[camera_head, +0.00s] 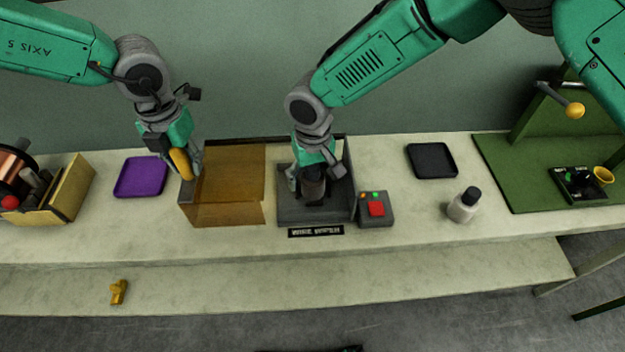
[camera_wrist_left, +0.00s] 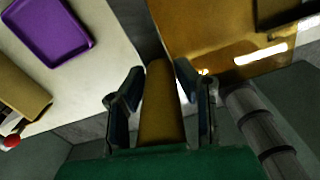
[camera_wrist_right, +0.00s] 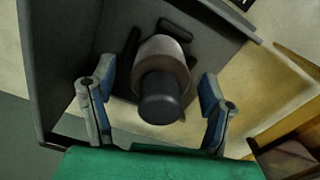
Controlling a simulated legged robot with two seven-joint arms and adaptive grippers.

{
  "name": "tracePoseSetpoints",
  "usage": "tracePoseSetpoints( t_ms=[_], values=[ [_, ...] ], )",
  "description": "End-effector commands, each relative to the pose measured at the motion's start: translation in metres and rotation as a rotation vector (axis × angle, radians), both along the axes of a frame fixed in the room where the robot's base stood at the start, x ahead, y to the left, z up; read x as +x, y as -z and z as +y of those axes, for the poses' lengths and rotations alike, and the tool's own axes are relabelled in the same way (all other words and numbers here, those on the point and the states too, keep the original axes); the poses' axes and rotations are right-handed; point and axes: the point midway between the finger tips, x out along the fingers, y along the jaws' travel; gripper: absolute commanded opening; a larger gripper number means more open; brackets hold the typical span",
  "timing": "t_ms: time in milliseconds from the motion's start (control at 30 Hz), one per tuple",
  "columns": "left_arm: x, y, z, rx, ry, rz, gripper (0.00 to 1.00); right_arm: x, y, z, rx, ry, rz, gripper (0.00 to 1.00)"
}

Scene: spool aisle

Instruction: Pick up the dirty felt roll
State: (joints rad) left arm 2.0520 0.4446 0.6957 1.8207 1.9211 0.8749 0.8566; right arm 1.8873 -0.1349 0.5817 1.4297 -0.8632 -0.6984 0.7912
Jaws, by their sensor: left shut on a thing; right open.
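A dark brownish roll (camera_head: 313,188), which looks like the felt roll, stands in a grey open-fronted box (camera_head: 316,215). In the right wrist view it shows as a grey-beige cylinder with a black knob (camera_wrist_right: 160,98) towards the camera. My right gripper (camera_head: 316,176) is open, with one finger on each side of the roll; I cannot tell whether they touch it. My left gripper (camera_head: 180,166) is shut on a yellow handle (camera_wrist_left: 160,110) at the left edge of an amber see-through cover (camera_head: 232,172), left of the box.
A grey button box (camera_head: 376,210) stands close right of the grey box. A purple tray (camera_head: 141,177) and a spool crate (camera_head: 68,190) are left. A yellow piece (camera_head: 118,291) lies on the lower ledge.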

Motion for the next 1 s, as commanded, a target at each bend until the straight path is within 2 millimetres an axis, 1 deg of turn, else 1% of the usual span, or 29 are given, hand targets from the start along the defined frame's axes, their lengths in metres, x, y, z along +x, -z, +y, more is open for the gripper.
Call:
tracePoseSetpoints(
  t_ms=[33, 133, 367, 400, 467, 500, 533, 567, 867, 967, 1000],
  values=[
    [-0.002, 0.001, 0.001, 0.003, 0.000, 0.005, 0.00, 0.000, 0.008, 0.001, 0.002, 0.001, 0.001, 0.70],
    [-0.002, 0.001, 0.001, 0.003, 0.000, 0.005, 0.00, 0.001, 0.016, 0.001, 0.002, 0.001, 0.001, 0.70],
    [-0.002, 0.001, 0.001, 0.003, -0.001, 0.005, 0.00, 0.001, 0.018, 0.000, 0.001, 0.000, -0.002, 0.70],
    [-0.002, 0.001, 0.001, 0.003, -0.001, 0.005, 0.00, 0.001, 0.018, 0.000, 0.001, 0.000, -0.002, 0.67],
    [-0.002, 0.001, 0.001, 0.003, -0.001, 0.005, 0.00, 0.001, 0.018, 0.000, 0.001, 0.000, -0.002, 0.46],
    [-0.002, 0.001, 0.001, 0.003, -0.001, 0.005, 0.00, 0.001, 0.018, 0.000, 0.001, 0.000, -0.002, 0.32],
    [-0.002, 0.001, 0.001, 0.003, -0.001, 0.005, 0.00, 0.001, 0.018, 0.000, 0.001, 0.000, -0.002, 0.21],
    [-0.002, 0.001, 0.001, 0.003, -0.001, 0.005, 0.00, 0.001, 0.018, 0.000, 0.001, 0.000, -0.002, 0.16],
    [-0.002, 0.001, 0.001, 0.003, -0.001, 0.005, 0.00, 0.001, 0.016, 0.000, 0.001, 0.000, -0.002, 0.15],
    [-0.002, 0.001, 0.001, 0.003, -0.001, 0.005, 0.00, 0.002, 0.006, 0.000, 0.000, 0.000, -0.005, 0.15],
    [-0.002, 0.001, 0.001, 0.003, -0.001, 0.005, 0.00, 0.003, 0.000, 0.000, 0.001, 0.000, -0.006, 0.15]
  ],
)
